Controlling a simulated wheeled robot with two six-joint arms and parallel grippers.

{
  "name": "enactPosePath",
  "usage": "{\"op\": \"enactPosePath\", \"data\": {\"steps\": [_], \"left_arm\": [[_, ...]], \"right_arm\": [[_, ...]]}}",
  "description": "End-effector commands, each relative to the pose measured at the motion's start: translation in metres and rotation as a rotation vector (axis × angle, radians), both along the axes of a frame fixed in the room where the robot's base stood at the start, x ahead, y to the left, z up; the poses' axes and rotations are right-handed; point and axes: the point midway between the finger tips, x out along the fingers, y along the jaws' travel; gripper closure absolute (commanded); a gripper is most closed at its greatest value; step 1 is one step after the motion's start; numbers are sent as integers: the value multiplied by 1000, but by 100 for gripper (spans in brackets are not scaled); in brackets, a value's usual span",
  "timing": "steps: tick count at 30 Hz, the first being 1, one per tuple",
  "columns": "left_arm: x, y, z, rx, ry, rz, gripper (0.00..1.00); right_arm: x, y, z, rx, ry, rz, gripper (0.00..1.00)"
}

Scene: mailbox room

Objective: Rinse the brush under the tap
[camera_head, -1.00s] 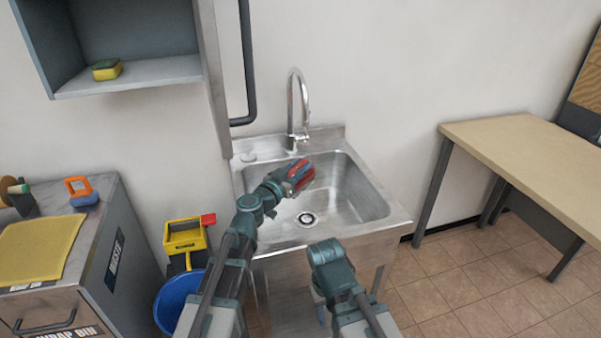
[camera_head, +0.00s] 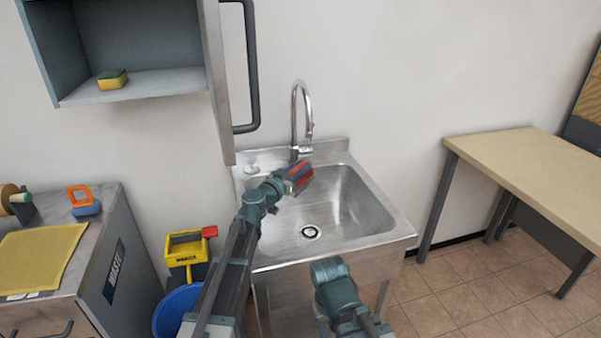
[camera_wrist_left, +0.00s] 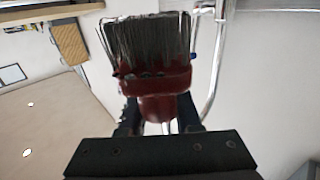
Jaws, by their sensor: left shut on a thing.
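The brush shows large in the left wrist view, with dark grey bristles (camera_wrist_left: 148,38) and a red body (camera_wrist_left: 155,85). My left gripper (camera_head: 284,183) is shut on the brush (camera_head: 299,177) and holds it over the back of the sink basin. The bristles point up in the wrist view, away from the fingers. The curved chrome tap (camera_head: 294,115) stands behind the sink, just behind the brush; its pipe also shows in the left wrist view (camera_wrist_left: 216,65). I see no water stream. Part of my right arm is in front of the sink; its fingers are not visible.
The steel sink (camera_head: 350,240) has a clear basin with a drain (camera_head: 310,232). A cabinet door with a dark handle (camera_head: 252,80) hangs at upper left. A wooden table (camera_head: 530,160) stands right. A waste cabinet (camera_head: 110,270), yellow container (camera_head: 187,247) and blue bucket (camera_head: 178,308) stand left.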

Motion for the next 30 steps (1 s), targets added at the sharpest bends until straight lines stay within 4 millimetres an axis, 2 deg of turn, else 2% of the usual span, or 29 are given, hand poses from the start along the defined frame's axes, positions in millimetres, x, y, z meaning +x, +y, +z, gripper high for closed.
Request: {"op": "enactPosePath", "data": {"steps": [17, 30], "left_arm": [[1, 0, 0, 0, 0, 0, 100], [-27, -4, 0, 0, 0, -1, 100]], "right_arm": [[0, 0, 0, 0, 0, 0, 56], [0, 0, 0, 0, 0, 0, 56]]}}
